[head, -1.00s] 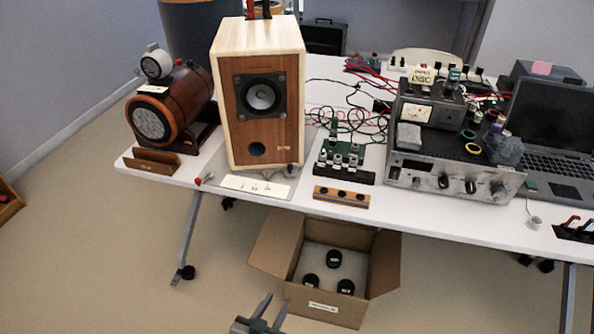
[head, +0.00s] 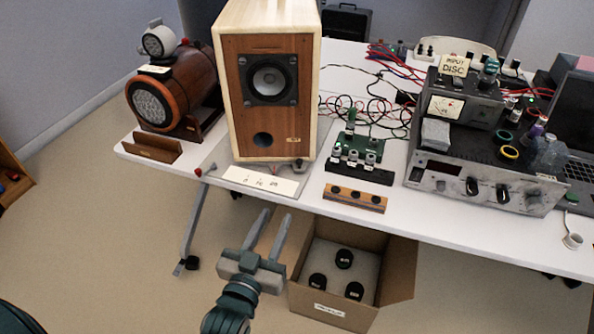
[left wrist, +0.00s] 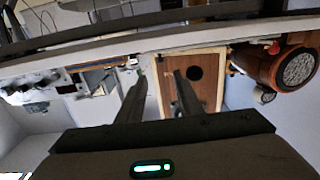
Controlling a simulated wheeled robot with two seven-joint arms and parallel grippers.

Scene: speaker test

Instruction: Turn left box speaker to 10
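The box speaker (head: 240,125) has a pale wood cabinet, a brown front, a dark cone and a round port. It stands upright near the table's front edge. A white label plate (head: 262,181) lies before it, its marks too small to read. A red knob (head: 198,172) sits left of the plate, and a small dark knob (head: 298,164) is by the speaker's lower right corner. My left gripper (head: 277,214) is open and empty, below and in front of the table edge. In the left wrist view, the speaker (left wrist: 212,92) appears upside down beyond the open fingers (left wrist: 158,75). My right gripper is out of view.
A cardboard box (head: 395,268) with black round items stands on the floor right of my gripper. A brown cylindrical speaker (head: 185,95) is at left. A small green circuit board (head: 362,148), a wooden strip (head: 355,198) and a silver amplifier (head: 450,182) stand to the right.

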